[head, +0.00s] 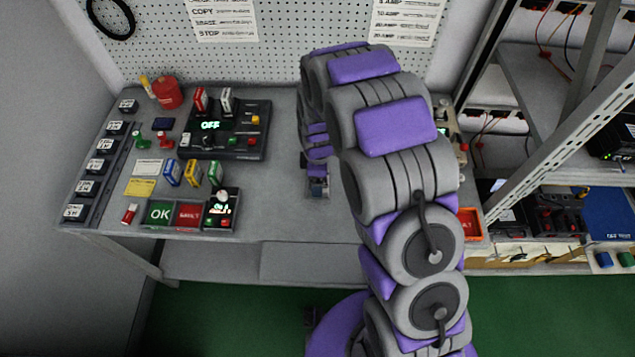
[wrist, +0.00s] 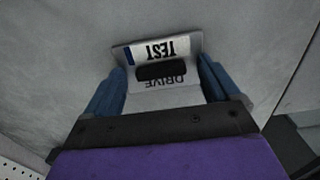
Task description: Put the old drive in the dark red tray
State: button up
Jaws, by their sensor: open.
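My gripper (head: 318,188) points down over the middle of the bench in the head view, partly hidden by my arm. In the wrist view its two blue fingers (wrist: 160,90) are open, one on each side of a light grey piece (wrist: 165,98) lettered TEST and DRIVE, with a dark block or slot in its middle. I cannot tell whether the fingers touch it. A dark red tray (head: 190,215) sits beside a green OK tray (head: 160,212) at the bench's front left. Several small drives stand on the left; I cannot tell which is the old drive.
A black console (head: 225,140) showing OFF holds a red drive (head: 200,98) and a white drive (head: 226,100). A small lit unit (head: 221,210) stands right of the red tray. An orange-red tray (head: 470,223) lies right of my arm.

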jog(key=shift+c, duration=0.4)
jog(key=c, duration=1.2)
jog(key=shift+r, duration=0.15)
jog(key=shift+r, duration=0.55)
jog(key=shift+s+r+p, duration=0.15)
jog(key=shift+r+p, duration=0.15)
jog(key=shift+r, duration=0.35)
jog(key=shift+s+r+p, duration=0.15)
jog(key=shift+r+p, duration=0.1)
jog(key=shift+r, duration=0.35)
jog(key=s+d, duration=0.1)
jog(key=s, duration=0.4)
jog(key=s+d+p, duration=0.1)
jog(key=s, duration=0.4)
jog(key=s+d+r, duration=0.1)
jog(key=s+d, duration=0.1)
jog(key=s, duration=0.3)
jog(key=shift+r+p, duration=0.1)
jog(key=shift+p, duration=0.3)
